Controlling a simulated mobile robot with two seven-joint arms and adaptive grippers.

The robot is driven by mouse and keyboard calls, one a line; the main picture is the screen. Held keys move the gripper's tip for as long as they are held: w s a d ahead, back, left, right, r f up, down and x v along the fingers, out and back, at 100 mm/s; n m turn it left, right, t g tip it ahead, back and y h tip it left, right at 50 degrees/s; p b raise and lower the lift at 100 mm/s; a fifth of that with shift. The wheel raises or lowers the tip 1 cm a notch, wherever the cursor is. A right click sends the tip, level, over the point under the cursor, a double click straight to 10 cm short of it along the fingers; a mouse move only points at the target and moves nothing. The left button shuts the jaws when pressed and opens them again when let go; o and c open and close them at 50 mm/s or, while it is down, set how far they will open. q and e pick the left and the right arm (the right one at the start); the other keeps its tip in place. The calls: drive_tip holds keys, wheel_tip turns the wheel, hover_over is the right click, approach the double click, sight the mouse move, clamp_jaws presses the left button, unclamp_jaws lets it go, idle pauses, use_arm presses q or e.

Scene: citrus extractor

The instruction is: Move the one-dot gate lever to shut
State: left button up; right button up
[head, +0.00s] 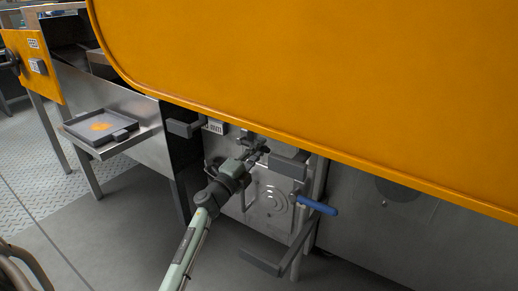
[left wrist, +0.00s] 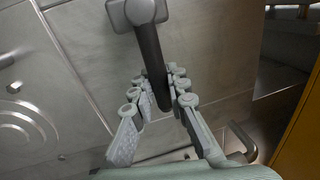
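A dark lever (left wrist: 150,62) on a grey hub (left wrist: 140,12) stands out from a steel panel in the left wrist view. I cannot make out a dot mark on it. My left gripper (head: 262,151) is at the upper part of the steel panel, just under the orange cover. Its fingers (left wrist: 158,80) lie on both sides of the lever, close to it, with a narrow gap still showing. In the head view the gripper and the cover's edge largely hide this lever. My right gripper is not in view.
The large orange cover (head: 320,80) overhangs the panel. A blue-handled lever (head: 318,205), a dark block (head: 288,165), another dark handle (head: 180,128) and a low dark bar (head: 262,263) are nearby. A tray with orange residue (head: 75,131) is at left.

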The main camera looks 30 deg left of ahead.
use_arm(q)
drive_tip(key=o, duration=0.5)
drive_tip(key=shift+w, duration=0.1)
drive_tip(key=shift+c, duration=0.2)
drive_tip(key=s+f, duration=0.1)
drive_tip(key=s, duration=0.6)
drive_tip(key=shift+s+a+f, duration=0.2)
drive_tip(key=shift+f, duration=0.05)
